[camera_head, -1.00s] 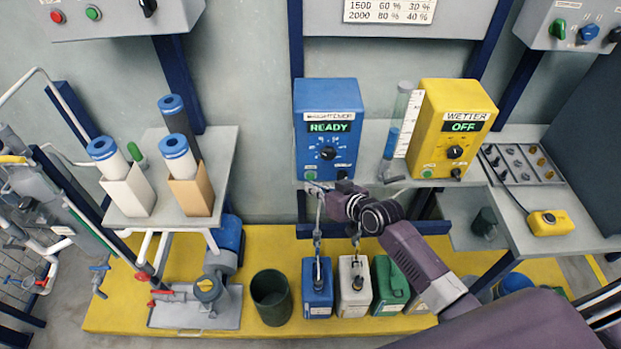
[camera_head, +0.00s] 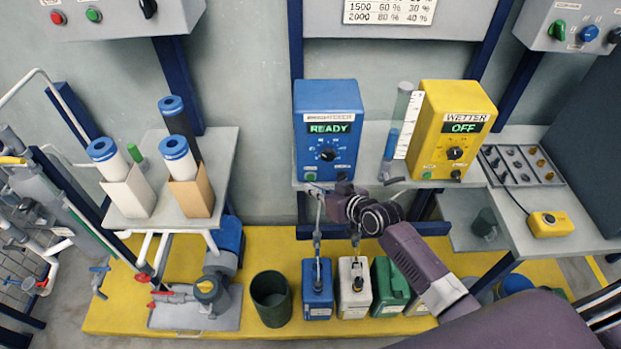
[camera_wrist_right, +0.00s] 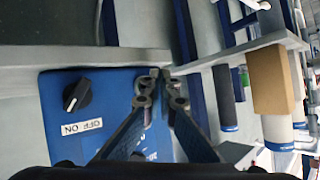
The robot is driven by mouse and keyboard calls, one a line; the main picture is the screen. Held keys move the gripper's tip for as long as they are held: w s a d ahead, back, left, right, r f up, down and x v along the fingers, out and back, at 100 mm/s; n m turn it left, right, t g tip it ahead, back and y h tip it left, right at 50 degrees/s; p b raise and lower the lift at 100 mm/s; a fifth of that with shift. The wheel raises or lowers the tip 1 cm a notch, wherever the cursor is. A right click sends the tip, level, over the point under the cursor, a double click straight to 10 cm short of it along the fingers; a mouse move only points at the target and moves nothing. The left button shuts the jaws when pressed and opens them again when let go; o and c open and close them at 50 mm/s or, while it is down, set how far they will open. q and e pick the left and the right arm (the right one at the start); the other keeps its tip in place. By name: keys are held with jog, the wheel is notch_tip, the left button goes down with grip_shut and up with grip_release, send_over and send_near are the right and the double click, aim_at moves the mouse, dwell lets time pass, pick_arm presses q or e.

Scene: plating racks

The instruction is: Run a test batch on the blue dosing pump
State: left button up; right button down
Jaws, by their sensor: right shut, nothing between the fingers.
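The blue dosing pump (camera_head: 326,100) stands on the middle shelf, and its display reads READY. Its front carries a black dial (camera_head: 327,153), a green button (camera_head: 310,176) at the lower left and a black switch (camera_head: 341,175) at the lower right. In the right wrist view the switch (camera_wrist_right: 77,95) shows beside an OFF/ON label. My right gripper (camera_head: 313,188) is low in front of the pump, near the green button. In the right wrist view its fingertips (camera_wrist_right: 160,82) are together and empty in front of the blue face. They hide the button there; contact cannot be told. My left gripper is out of view.
The yellow WETTER pump (camera_head: 430,130) reads OFF. A graduated cylinder (camera_head: 396,135) stands between the pumps. Blue, white and green canisters (camera_head: 318,300) and a dark bucket (camera_head: 271,310) stand below.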

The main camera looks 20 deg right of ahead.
jog(key=shift+w, duration=0.2)
jog(key=shift+w+d, duration=0.15)
jog(key=shift+w, duration=0.1)
jog(key=shift+w+d+b, duration=0.15)
jog(key=shift+w+b, duration=0.2)
jog(key=shift+w, duration=0.15)
dwell(1.0)
jog(key=shift+s, duration=0.1)
jog(key=shift+s+a+p, duration=0.3)
jog(key=shift+s+p, duration=0.4)
jog(key=shift+s, duration=0.15)
jog(key=s+p, duration=0.1)
jog(key=s, duration=0.1)
jog(key=s+a+p, duration=0.1)
jog(key=s+p, duration=0.1)
jog(key=shift+s+a, duration=0.2)
jog(key=shift+s, duration=0.2)
